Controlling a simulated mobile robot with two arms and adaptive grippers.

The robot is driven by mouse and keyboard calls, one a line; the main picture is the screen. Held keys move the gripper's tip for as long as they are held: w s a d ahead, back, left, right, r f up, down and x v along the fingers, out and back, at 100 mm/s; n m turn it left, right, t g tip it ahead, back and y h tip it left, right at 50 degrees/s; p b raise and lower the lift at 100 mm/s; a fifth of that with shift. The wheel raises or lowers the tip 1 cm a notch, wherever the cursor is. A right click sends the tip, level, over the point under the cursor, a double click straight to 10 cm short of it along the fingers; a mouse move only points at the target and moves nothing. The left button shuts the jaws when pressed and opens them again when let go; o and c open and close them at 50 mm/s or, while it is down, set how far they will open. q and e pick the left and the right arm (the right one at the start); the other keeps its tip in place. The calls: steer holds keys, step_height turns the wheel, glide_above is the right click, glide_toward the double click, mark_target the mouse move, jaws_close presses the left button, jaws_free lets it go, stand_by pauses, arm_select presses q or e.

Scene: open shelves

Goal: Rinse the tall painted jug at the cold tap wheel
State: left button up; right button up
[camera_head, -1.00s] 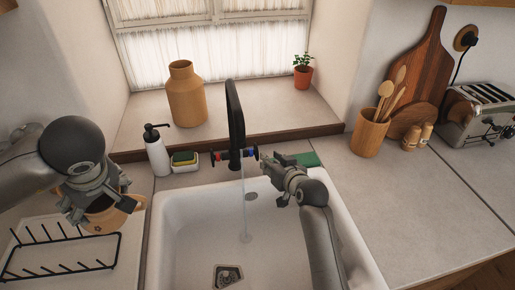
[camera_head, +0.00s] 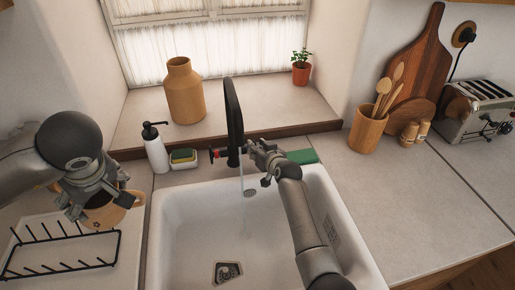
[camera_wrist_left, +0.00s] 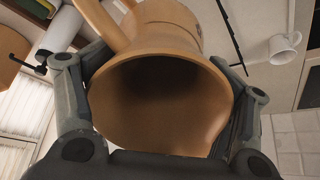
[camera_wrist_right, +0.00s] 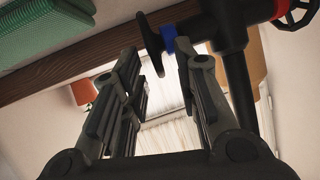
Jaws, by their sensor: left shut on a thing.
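My left gripper (camera_head: 98,197) is shut on the tall painted jug (camera_head: 106,217), a tan jug with a handle and a small dark motif. It holds the jug at the left, above the dish rack; the left wrist view shows the jug's open mouth (camera_wrist_left: 165,105) between the fingers. My right gripper (camera_head: 264,150) is at the black tap (camera_head: 234,120). In the right wrist view its open fingers stand apart, with the blue-collared cold tap wheel (camera_wrist_right: 151,45) between or just beyond their tips. I cannot tell if they touch. A thin water stream (camera_head: 242,182) falls from the spout.
The white sink (camera_head: 190,235) is empty below the tap. The red-marked wheel (camera_head: 213,154) is left of the tap. A soap bottle (camera_head: 156,152), a sponge holder (camera_head: 184,158) and a green cloth (camera_head: 303,157) stand behind the sink. The dish rack (camera_head: 60,258) is at the left.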

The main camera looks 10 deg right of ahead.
arm_select(q)
steer(key=shift+r, duration=0.15)
arm_select(e)
steer(key=shift+c, duration=0.3)
jaws_close()
arm_select(q)
steer(key=shift+r, duration=0.1)
